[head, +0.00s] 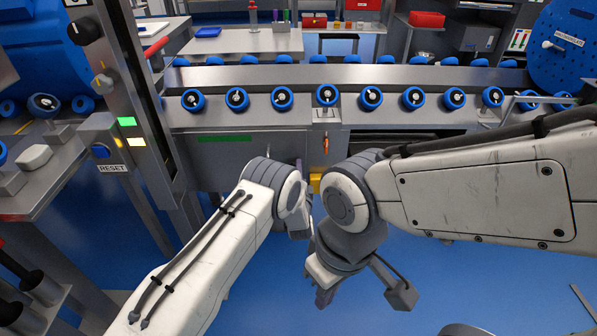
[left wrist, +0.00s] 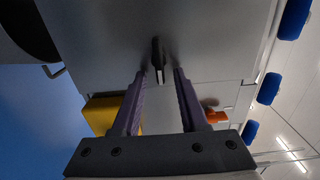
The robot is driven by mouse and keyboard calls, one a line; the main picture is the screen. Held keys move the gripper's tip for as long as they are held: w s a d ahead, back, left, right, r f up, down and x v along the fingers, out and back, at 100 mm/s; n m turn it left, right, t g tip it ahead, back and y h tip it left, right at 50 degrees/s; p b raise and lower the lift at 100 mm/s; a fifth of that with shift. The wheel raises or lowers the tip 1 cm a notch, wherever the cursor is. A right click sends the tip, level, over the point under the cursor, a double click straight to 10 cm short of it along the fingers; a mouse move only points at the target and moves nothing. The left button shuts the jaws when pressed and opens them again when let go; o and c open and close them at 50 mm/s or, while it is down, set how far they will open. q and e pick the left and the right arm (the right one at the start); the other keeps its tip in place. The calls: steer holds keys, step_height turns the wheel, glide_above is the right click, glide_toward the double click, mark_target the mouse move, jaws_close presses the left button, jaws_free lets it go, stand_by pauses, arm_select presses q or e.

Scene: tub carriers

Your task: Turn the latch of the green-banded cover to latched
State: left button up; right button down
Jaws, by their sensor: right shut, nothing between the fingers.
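The green-banded cover (head: 205,150) is a grey panel under the roller rail, with a green strip along its top left. Its latch, a small dark handle (left wrist: 158,58), stands out from the grey face in the left wrist view. My left gripper (left wrist: 160,74) is open. Its two fingers lie on either side of the latch's line, with clear gaps; I cannot tell whether the tips reach past its end. In the head view the left fingers are largely hidden by my wrists. My right gripper (head: 323,296) is shut and empty, pointing down, lower and nearer.
An orange handle (head: 325,145) and a yellow block (head: 316,183) sit just right of the cover. Blue rollers (head: 282,98) line the rail above. A RESET button post (head: 101,152) stands left. Blue floor lies open below. My right wrist is close to my left one.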

arm_select(q)
steer(key=shift+s, duration=0.1)
steer(key=s+p, duration=0.2)
steer(key=s, duration=0.8)
steer(key=shift+s, duration=0.15)
